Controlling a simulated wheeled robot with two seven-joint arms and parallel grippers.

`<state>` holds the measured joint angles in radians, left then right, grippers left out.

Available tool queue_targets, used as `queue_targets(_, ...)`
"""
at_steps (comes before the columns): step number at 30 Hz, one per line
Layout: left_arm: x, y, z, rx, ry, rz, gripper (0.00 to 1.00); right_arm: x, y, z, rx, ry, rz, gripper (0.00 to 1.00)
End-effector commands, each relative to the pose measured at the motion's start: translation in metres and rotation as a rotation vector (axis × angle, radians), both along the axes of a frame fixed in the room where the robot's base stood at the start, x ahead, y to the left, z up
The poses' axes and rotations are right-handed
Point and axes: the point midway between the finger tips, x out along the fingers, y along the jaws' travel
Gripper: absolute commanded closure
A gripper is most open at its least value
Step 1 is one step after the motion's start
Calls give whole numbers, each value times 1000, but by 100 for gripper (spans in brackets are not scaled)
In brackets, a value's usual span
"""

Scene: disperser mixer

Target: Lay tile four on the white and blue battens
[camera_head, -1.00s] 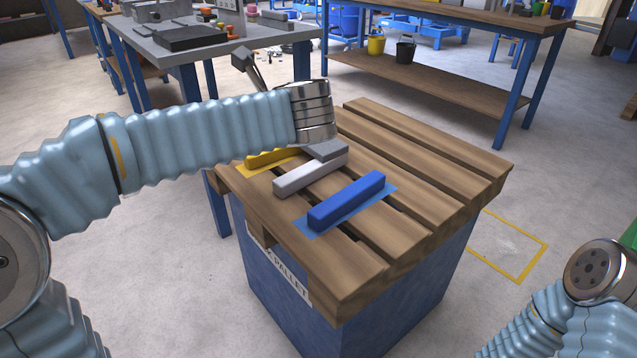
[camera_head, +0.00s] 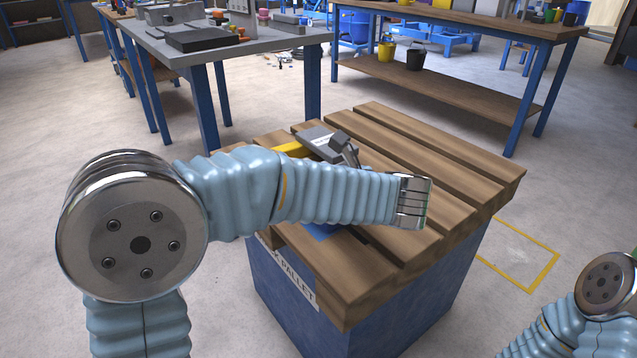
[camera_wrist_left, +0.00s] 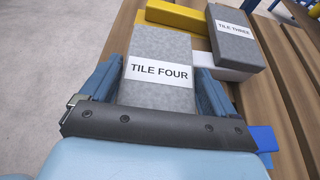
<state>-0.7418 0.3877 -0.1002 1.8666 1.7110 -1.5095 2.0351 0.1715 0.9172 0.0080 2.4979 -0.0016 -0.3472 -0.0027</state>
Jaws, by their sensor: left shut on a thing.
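My left gripper (camera_wrist_left: 160,68) is shut on tile four (camera_wrist_left: 158,88), a light grey speckled slab with a white label. Tile three (camera_wrist_left: 235,42), darker grey, lies across the yellow batten (camera_wrist_left: 182,16) and the white batten (camera_wrist_left: 208,60), to the right of tile four. The blue batten (camera_wrist_left: 264,138) shows at lower right in the wrist view. Tile four appears above the battens; any contact is hidden. In the head view, my left arm covers most of the white and blue battens, and the yellow batten (camera_head: 291,148) shows behind it. My right gripper is out of view.
The battens lie on a slatted wooden pallet (camera_head: 440,160) on a blue base (camera_head: 440,290). The pallet's far-right slats are bare. A grey-topped bench (camera_head: 255,46) and a wooden workbench (camera_head: 440,87) stand behind. My right arm is at lower right.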

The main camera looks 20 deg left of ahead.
Motion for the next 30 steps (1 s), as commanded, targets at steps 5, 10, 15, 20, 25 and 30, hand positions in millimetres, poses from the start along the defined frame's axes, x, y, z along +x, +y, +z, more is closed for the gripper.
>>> queue_targets(5,0,0,2,0,-4,0,63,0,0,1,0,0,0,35)
queue_targets(10,0,0,-3,0,-4,0,63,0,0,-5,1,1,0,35)
queue_targets(15,0,0,-5,-1,-2,0,8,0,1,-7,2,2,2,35)
queue_targets(20,0,0,-5,-1,-1,-1,0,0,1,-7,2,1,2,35)
queue_targets(25,0,0,-2,-1,-1,-1,0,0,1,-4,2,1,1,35)
queue_targets(30,-8,-12,7,-2,-3,-5,0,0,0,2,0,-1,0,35)
